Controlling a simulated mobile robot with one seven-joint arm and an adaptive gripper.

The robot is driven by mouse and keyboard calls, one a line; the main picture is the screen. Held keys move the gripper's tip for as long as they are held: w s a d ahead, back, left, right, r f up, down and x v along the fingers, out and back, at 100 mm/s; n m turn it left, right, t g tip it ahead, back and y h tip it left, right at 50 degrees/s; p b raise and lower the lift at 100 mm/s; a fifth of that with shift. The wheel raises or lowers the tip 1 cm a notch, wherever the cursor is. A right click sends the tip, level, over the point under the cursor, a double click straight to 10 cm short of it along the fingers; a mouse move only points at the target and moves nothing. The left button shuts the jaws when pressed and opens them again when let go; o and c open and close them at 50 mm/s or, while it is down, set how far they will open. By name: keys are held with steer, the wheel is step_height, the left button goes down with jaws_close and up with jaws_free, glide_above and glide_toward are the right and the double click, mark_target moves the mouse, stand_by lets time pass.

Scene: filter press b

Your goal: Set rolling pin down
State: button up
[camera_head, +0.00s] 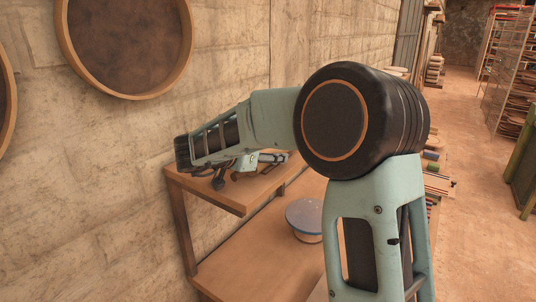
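My arm reaches across the picture toward a wooden shelf unit against the wall. My gripper (268,159) is small and partly hidden under my own forearm, just above the upper shelf board (236,197). Dark finger-like parts show there, but I cannot tell whether they are open or shut. I cannot make out a rolling pin clearly; it may be hidden behind my arm or too small to tell.
A lower wooden surface (250,262) holds a round, bowl-like thing with a blue-grey top (306,216). Round wooden-rimmed sieves (128,45) hang on the wall at left. Racks (508,70) stand at far right, beside open floor (465,140).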

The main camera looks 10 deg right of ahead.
mark_target(235, 176)
steer(key=shift+r, duration=0.15)
steer(key=b+v, duration=0.1)
steer(key=v, duration=1.1)
